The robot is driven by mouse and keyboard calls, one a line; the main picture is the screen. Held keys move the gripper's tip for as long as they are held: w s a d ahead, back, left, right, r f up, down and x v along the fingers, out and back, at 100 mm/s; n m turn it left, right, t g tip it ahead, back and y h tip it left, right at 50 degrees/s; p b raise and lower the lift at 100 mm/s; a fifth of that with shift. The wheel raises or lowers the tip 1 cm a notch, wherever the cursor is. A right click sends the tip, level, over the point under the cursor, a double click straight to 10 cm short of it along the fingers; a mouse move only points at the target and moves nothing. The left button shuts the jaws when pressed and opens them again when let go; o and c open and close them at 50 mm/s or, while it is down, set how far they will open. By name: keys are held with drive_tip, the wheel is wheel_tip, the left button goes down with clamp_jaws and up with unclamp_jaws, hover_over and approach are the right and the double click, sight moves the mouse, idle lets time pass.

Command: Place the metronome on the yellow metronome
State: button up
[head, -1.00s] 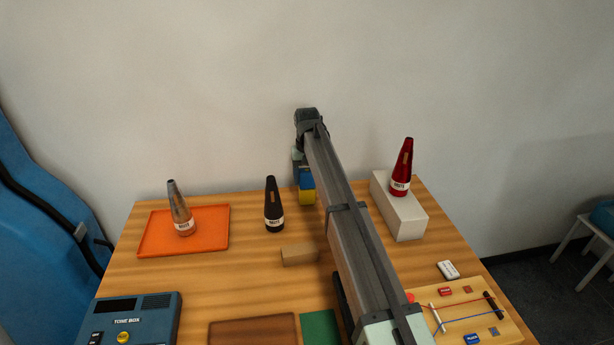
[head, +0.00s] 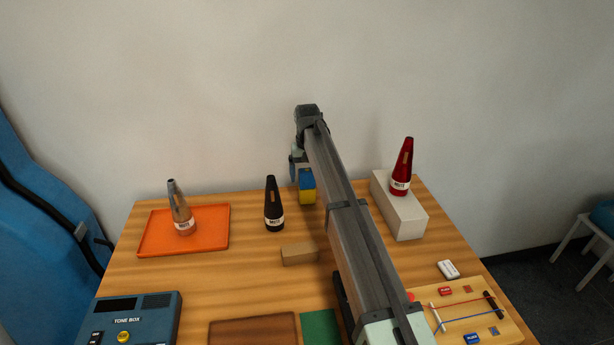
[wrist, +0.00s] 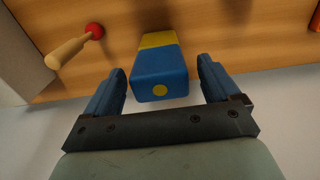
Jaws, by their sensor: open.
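The blue metronome (head: 307,179) stands on the yellow metronome (head: 307,198) near the back of the table, left of my arm. In the wrist view the blue metronome (wrist: 158,78), with a yellow dot on its near face, lies between my fingers, and the yellow metronome (wrist: 159,40) shows beyond it. My gripper (wrist: 161,68) is open, with a gap between each finger and the blue metronome. In the head view my arm partly hides the gripper.
A black mute (head: 274,206) stands to the left, and a red mute (head: 401,172) on a white block (head: 408,222) to the right. A wooden block (head: 299,254) lies in front. A mallet (wrist: 72,47) shows in the wrist view. An orange tray (head: 155,233) holds a silver mute (head: 180,211).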

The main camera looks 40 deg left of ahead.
sight(308, 170)
wheel_tip(308, 170, up, 11)
idle(0.4)
drive_tip(key=shift+r, duration=0.1)
